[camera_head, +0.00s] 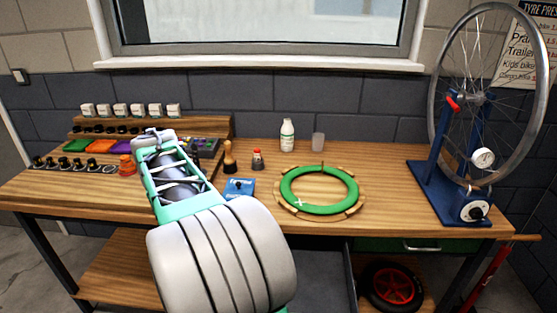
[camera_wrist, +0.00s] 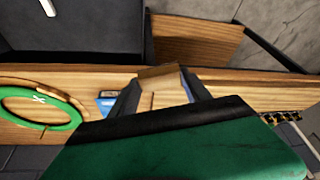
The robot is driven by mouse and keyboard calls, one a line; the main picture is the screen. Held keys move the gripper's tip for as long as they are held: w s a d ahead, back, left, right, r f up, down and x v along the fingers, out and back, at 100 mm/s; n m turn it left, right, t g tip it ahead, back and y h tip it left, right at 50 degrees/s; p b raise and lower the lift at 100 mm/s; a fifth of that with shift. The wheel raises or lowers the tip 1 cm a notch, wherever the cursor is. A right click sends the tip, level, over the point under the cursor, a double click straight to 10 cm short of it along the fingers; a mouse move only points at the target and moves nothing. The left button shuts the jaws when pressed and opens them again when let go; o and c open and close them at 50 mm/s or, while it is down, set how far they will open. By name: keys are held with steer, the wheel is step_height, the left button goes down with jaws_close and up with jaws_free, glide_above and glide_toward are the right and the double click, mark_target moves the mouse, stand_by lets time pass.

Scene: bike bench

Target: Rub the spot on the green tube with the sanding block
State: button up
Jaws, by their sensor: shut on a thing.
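The green tube (camera_head: 290,188) lies as a ring on the bench, on a wooden holder (camera_head: 350,211). A white cross-shaped spot (camera_head: 300,203) marks its front left part. In the wrist view the green tube (camera_wrist: 72,121) is at the left, with the spot (camera_wrist: 39,98) on it. My gripper (camera_wrist: 162,88) is shut on a tan-brown block, the sanding block (camera_wrist: 160,72), which is clear of the tube. My arm hides the gripper in the head view.
A blue box (camera_head: 239,187) lies between my arm and the tube. A wooden-handled tool (camera_head: 229,158), small bottle (camera_head: 257,160), white bottle (camera_head: 287,136) and grey cup (camera_head: 318,142) stand behind. A blue wheel stand (camera_head: 440,185) is at right. Bench right of the tube is clear.

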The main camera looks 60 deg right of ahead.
steer(key=s+d+r+m+g+h+p, duration=0.1)
steer(key=s+d+m+p, duration=0.2)
steer(key=d, duration=0.6)
steer(key=s+d+r+m+g+p, duration=0.1)
steer(key=s+d+m+p, duration=0.2)
steer(key=d, duration=0.6)
steer(key=m+g+p, duration=0.2)
steer(key=m, duration=0.3)
glide_above(298, 199)
steer(key=s+a, duration=0.1)
steer(key=f, duration=0.2)
steer(key=shift+h, duration=0.4)
steer(key=shift+f+b, duration=1.85)
steer(key=shift+f, duration=1.45)
steer(key=shift+f+b, duration=0.3)
steer(key=shift+f, duration=0.1)
steer(key=shift+s+a, duration=0.1)
steer(key=shift+s+a+r, duration=0.1)
steer(key=shift+s+a, duration=0.1)
steer(key=shift+s, duration=0.45)
steer(key=shift+w+d, duration=0.15)
steer(key=shift+w, duration=1.3)
